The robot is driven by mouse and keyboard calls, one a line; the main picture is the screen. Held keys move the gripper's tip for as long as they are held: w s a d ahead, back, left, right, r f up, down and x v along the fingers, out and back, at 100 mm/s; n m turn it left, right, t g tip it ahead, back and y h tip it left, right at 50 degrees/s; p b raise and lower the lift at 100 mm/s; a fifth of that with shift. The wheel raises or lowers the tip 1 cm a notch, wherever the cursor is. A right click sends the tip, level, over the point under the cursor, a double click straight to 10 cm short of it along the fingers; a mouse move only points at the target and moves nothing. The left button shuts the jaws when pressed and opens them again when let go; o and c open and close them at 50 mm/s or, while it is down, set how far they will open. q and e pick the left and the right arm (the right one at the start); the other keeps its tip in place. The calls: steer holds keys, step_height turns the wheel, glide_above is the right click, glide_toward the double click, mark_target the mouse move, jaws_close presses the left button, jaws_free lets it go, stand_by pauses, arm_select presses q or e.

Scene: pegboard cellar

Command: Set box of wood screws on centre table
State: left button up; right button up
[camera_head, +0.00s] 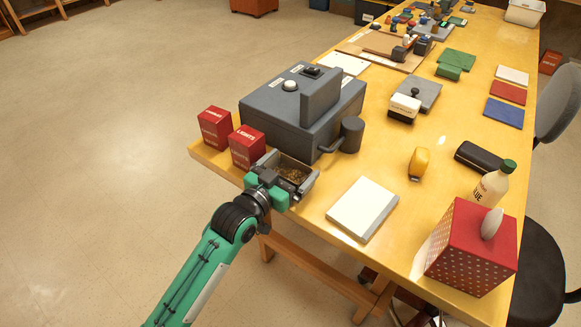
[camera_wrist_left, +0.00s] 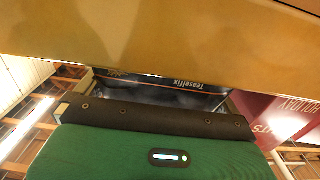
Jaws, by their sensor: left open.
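An open-topped box with small brown pieces inside, seemingly the box of wood screws (camera_head: 292,173), is at the near edge of the yellow table (camera_head: 329,180), beside the grey machine. My left gripper (camera_head: 287,180) is open at the box, with its fingers at the box's sides; I cannot tell whether they touch it. The left wrist view shows a dark box side with the lettering "Teaselfix" (camera_wrist_left: 200,85), beyond my gripper's dark bar and partly hidden by it. My right gripper is not in view.
Two red boxes (camera_head: 247,147) stand just left of the gripper. The grey machine (camera_head: 305,107) stands behind it. A white pad (camera_head: 362,208), a yellow item (camera_head: 418,164) and a red dotted tissue box (camera_head: 471,247) lie to the right. Bare tabletop shows between them.

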arm_select(q)
steer(key=v, duration=1.2)
steer(key=s+a+f+n+g+y, duration=0.1)
steer(key=a+f+g+y, duration=0.15)
steer(key=f, duration=0.75)
steer(key=s+a+f+n+g+y, duration=0.1)
steer(key=s+a+f+y, duration=0.15)
steer(key=f, duration=0.75)
steer(key=s+a+f+n+g+y, duration=0.15)
steer(key=a+f, duration=0.25)
steer(key=f, duration=0.6)
steer(key=s+a+f+n+g+y, duration=0.1)
steer(key=s+a+f+g+y, duration=0.1)
steer(key=s+f, duration=0.7)
steer(key=s+a+f+g+y, duration=0.1)
steer(key=s+a+f+g, duration=0.2)
steer(key=s+f, duration=0.6)
steer(key=g, duration=0.2)
steer(key=shift+s+a+f+n+g+y, duration=0.2)
steer(key=shift+s+f+n+g+y, duration=0.05)
steer(key=shift+s+n+g+y, duration=0.1)
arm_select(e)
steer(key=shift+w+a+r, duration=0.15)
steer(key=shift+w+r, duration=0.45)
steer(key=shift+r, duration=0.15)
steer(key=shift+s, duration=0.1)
